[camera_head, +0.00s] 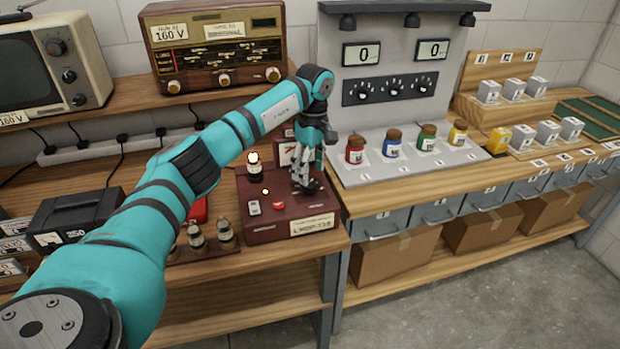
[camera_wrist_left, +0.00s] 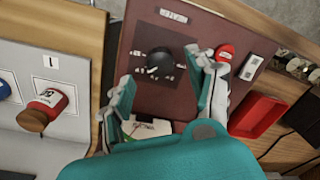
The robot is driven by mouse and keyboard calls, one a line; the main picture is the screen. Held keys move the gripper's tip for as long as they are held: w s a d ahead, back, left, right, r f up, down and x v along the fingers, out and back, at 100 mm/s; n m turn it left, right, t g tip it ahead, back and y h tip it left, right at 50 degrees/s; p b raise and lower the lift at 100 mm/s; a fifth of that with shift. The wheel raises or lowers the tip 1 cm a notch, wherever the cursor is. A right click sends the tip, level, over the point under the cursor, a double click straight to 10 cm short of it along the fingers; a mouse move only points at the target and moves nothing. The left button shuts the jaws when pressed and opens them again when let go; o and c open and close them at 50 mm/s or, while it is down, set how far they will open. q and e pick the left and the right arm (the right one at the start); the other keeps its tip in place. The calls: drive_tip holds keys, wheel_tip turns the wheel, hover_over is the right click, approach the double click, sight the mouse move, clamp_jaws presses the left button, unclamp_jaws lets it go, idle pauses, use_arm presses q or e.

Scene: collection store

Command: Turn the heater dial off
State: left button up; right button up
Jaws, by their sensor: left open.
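The black round dial (camera_wrist_left: 159,62) sits on a dark square plate with small white marks, on top of a maroon box (camera_wrist_left: 205,25). I cannot read its setting. The maroon box also shows in the head view (camera_head: 262,223), where my gripper hides most of the dial. My left gripper (camera_head: 308,187) points down over the right part of the box top. In the left wrist view my left gripper (camera_wrist_left: 165,80) is open, with one finger on each side of the dial's near side; I cannot tell whether they touch it. My right gripper is not in view.
On the box are a red button (camera_head: 279,206), a white switch (camera_head: 254,208) and a lit lamp (camera_head: 254,166). Vacuum tubes (camera_head: 226,234) stand left of the box. A red jar (camera_head: 355,149) and other jars stand on the grey panel to the right.

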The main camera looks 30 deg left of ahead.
sight(310, 183)
use_arm(q)
drive_tip(key=shift+s+f, duration=0.15)
drive_tip(key=shift+f, duration=1.9)
drive_tip(key=shift+c, duration=0.4)
drive_tip(key=c, duration=1.1)
drive_tip(key=shift+o, duration=0.2)
